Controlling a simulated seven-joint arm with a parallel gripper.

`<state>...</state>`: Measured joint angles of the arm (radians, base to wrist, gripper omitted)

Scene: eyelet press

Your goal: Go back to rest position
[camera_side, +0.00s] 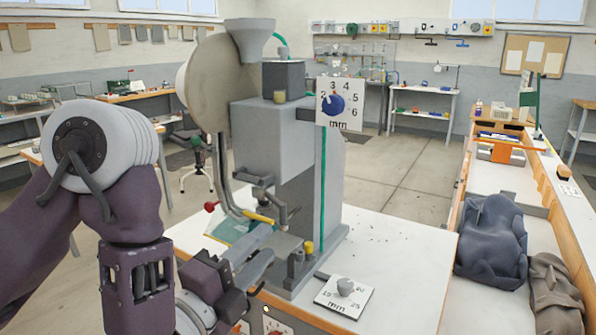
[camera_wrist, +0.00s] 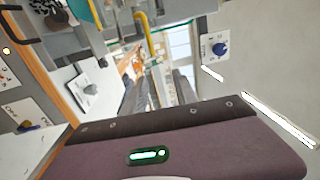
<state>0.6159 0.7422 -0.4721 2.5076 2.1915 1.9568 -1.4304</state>
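My gripper (camera_side: 266,243) is in front of the grey eyelet press (camera_side: 300,150), low down near its working point, with two grey fingers apart. In the wrist view my gripper (camera_wrist: 160,90) also shows a gap between its fingers, with only the distant room seen through it and nothing held. Whether the fingers touch the press cannot be told.
A dial card with a blue knob (camera_side: 337,106) is on the press's upper right. A second dial card (camera_side: 344,295) lies on the white table (camera_side: 402,262), which is mostly clear to the right. Dark cloth bundles (camera_side: 491,240) lie on the right bench.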

